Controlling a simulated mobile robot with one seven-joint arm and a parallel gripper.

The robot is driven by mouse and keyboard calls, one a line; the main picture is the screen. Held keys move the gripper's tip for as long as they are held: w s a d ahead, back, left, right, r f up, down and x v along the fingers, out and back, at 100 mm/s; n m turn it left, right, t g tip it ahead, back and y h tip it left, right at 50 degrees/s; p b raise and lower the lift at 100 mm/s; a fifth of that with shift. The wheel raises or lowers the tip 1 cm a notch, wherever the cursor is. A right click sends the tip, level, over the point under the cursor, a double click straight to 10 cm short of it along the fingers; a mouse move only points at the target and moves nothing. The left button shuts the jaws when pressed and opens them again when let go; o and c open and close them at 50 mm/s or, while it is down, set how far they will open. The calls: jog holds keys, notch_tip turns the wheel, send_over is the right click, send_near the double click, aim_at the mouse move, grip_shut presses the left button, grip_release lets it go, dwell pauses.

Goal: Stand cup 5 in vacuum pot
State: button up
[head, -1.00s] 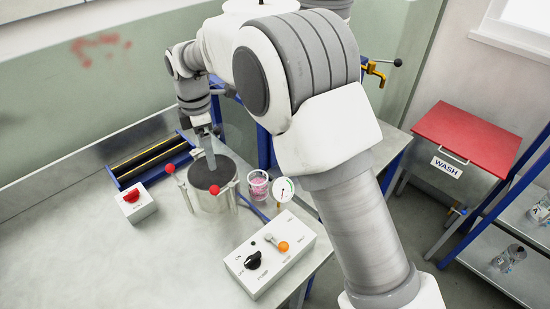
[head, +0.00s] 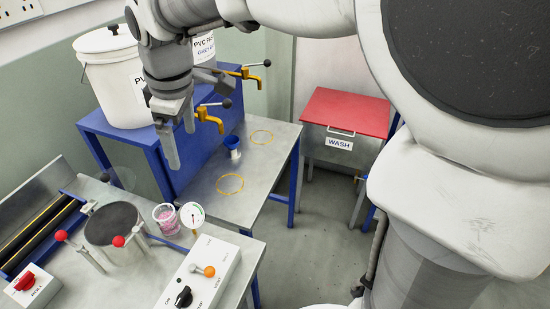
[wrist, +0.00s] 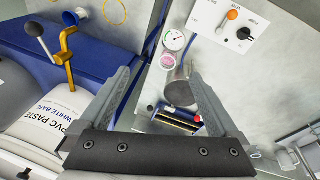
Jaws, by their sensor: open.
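The vacuum pot (head: 112,224) is a metal cylinder with a dark round top and red-knobbed clamps, on the bench at lower left in the head view. A clear cup with pink contents (head: 166,217) stands right of it, beside the gauge; it also shows in the wrist view (wrist: 168,61). A small blue and white cup (head: 233,147) stands on the metal table below the taps. I cannot read a number on either cup. My gripper (head: 181,148) is open and empty, in the air in front of the blue stand and apart from both cups.
White paste bucket (head: 112,85) stands on the blue stand (head: 150,142); yellow taps (head: 208,118) stick out near my gripper. Yellow rings (head: 230,184) mark the metal table. A red WASH lid (head: 345,111) is beyond.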

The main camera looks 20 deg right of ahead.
jog(key=s+d+m+t, duration=0.3)
jog(key=s+d+m, duration=1)
jog(key=s+d, duration=0.3)
jog(key=shift+s+f+h, duration=0.25)
jog(key=shift+s+h, duration=0.05)
jog(key=shift+h, duration=0.1)
dwell(0.4)
